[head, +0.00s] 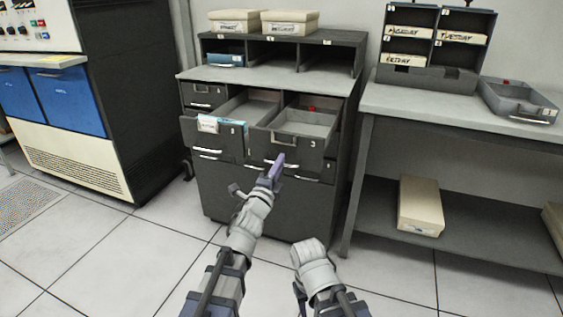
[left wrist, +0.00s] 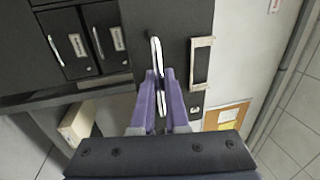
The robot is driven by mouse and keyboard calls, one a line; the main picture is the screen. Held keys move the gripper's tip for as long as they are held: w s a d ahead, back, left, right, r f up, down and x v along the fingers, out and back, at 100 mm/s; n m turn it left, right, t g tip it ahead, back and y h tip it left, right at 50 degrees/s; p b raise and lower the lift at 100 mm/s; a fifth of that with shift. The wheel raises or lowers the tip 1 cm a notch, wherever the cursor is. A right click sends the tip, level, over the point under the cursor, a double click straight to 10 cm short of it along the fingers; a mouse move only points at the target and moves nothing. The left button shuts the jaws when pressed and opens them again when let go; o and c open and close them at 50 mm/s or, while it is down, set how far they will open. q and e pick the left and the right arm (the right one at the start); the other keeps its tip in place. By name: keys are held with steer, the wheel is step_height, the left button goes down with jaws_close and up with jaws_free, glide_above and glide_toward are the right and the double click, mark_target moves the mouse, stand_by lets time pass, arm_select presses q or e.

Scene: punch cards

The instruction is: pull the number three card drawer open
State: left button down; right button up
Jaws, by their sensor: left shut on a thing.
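The number three card drawer (head: 313,144) is the dark drawer at the right of the upper cabinet, marked 3. It stands pulled out, and its grey, seemingly empty inside shows. My left gripper (head: 277,165) is at its front, with purple fingers shut on the drawer handle (left wrist: 155,52). The left wrist view shows the fingers (left wrist: 158,80) on both sides of the bright handle, next to a label frame (left wrist: 201,60). My right arm shows at the lower middle of the head view, but its gripper cannot be seen.
Another drawer (head: 200,133) stands open to the left, with a white label and a blue item. Boxes sit atop the cabinet's shelf unit (head: 330,38). At right, a table (head: 420,104) bears a card rack (head: 432,75) and a grey tray (head: 520,98). The floor in front is clear.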

stand_by(0.3)
arm_select(q)
steer(key=c, duration=1.2)
jaws_free()
steer(key=shift+s, duration=0.1)
steer(key=b+v, duration=0.1)
steer(key=v, duration=0.6)
steer(key=shift+s+b, duration=0.3)
arm_select(e)
steer(key=shift+s+a+f, duration=0.75)
arm_select(q)
steer(key=shift+a+f, duration=0.15)
